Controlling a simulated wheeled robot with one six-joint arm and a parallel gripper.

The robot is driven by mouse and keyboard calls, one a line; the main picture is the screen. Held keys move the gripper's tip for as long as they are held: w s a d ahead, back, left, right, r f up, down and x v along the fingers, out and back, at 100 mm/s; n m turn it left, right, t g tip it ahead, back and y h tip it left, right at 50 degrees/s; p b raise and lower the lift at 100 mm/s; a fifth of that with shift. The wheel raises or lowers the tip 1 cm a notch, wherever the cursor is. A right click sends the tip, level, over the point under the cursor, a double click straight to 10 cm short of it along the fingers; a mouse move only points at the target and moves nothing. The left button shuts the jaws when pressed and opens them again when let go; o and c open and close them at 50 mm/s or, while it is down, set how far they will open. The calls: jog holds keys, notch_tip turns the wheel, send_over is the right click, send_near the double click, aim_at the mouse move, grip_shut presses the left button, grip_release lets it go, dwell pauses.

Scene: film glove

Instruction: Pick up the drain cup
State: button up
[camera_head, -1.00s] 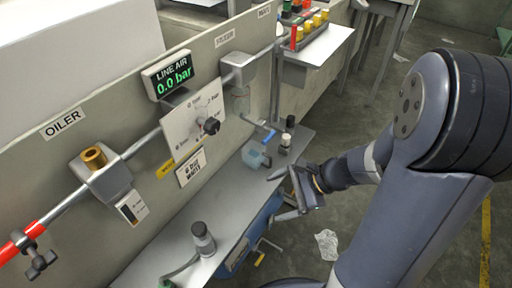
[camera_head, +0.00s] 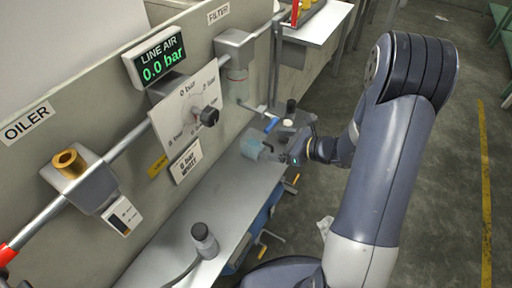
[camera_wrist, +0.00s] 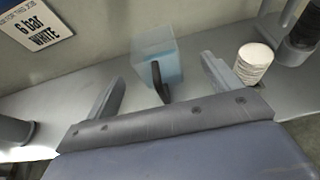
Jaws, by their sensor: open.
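The drain cup (camera_head: 250,149) is a translucent, pale blue cup standing upright on the grey bench shelf, below the filter. In the wrist view the cup (camera_wrist: 154,48) is ahead of my gripper (camera_wrist: 163,68), with its dark handle (camera_wrist: 160,82) pointing back between the two fingers. My gripper is open and empty, one finger left and one right of the handle. In the head view my gripper (camera_head: 276,152) is just right of the cup, and its fingers are small and hard to make out there. No contact with the cup is visible.
A stack of white discs (camera_wrist: 253,62) and a dark bottle (camera_wrist: 303,35) stand right of the cup.

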aim_at(263, 142)
jog(key=x, duration=0.2)
jog(key=b+x, duration=0.1)
jog(key=x, duration=0.1)
jog(key=shift+s+a+r, duration=0.2)
jog(key=shift+a+r, duration=0.1)
jog(key=shift+a, duration=0.05)
jog(key=shift+w+a+f, duration=0.15)
jog(key=shift+w+a, duration=0.2)
jog(key=shift+a, duration=0.05)
jog(key=shift+c, duration=0.4)
jog(key=c, duration=1.1)
